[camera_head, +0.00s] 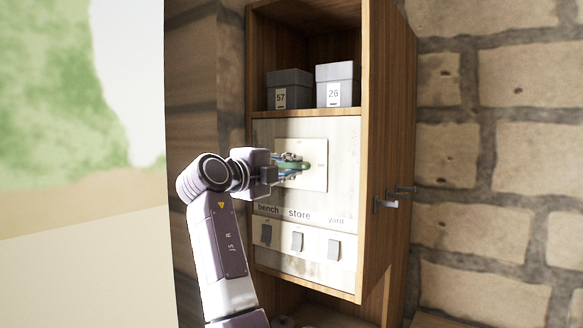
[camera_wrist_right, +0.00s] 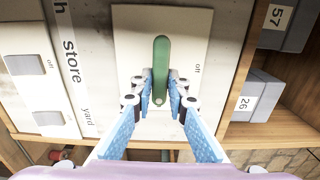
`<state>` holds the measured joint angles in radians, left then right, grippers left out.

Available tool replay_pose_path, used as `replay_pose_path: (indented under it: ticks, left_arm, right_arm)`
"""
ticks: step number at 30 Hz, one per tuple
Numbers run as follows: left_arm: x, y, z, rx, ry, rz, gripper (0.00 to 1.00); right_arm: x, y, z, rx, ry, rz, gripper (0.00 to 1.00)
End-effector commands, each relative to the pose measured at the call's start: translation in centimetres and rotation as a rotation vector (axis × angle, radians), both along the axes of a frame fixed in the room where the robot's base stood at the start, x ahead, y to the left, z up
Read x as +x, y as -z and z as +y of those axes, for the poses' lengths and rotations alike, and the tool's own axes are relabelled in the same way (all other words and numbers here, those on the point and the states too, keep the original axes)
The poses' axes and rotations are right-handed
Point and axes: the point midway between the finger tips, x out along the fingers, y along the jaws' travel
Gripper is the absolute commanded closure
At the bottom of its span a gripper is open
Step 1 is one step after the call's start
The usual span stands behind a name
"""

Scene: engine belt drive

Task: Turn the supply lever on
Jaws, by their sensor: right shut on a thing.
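The green supply lever (camera_wrist_right: 161,60) is mounted on a pale plate (camera_wrist_right: 126,30) in the cabinet. An "off" label stands beside it, on the right in the right wrist view. In the head view the lever (camera_head: 300,165) is partly covered by my right gripper (camera_head: 284,166). In the right wrist view the blue fingers of my right gripper (camera_wrist_right: 160,97) are on both sides of the lever's lower part and shut on it. The lever's far end sticks out past the fingertips. My left gripper is not in view.
Below the plate is a panel with several small grey switches (camera_head: 297,242) under the labels "bench", "store" and "yard". Grey boxes marked 57 (camera_head: 289,90) and 26 (camera_head: 337,85) stand on the shelf above. The cabinet's wooden side (camera_head: 387,130) bounds the space at the right.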

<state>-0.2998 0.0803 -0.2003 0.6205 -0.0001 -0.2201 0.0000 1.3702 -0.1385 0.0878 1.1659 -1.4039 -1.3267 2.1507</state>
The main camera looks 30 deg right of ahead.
Motion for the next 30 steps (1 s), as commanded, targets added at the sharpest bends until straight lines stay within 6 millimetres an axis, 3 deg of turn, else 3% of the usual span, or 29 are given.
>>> replay_pose_path:
  ticks: [7, 8, 13, 23, 30]
  left_arm:
    - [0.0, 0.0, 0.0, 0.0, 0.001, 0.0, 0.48]
    - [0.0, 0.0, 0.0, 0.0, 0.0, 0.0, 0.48]
    - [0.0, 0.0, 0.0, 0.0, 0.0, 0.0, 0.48]
    - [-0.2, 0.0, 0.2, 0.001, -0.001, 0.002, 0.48]
    - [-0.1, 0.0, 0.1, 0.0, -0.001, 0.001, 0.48]
  right_arm:
    - [-0.1, -0.6, -0.1, -0.006, 0.0, -0.011, 1.0]
    - [-0.1, -0.6, -0.1, -0.006, 0.0, -0.011, 0.85]
    - [-0.1, -0.4, -0.1, -0.005, 0.0, -0.009, 0.68]
    - [-0.2, -0.2, 0.4, -0.003, -0.002, -0.004, 0.68]
    - [-1.6, -0.1, 4.2, -0.003, -0.004, -0.004, 0.68]
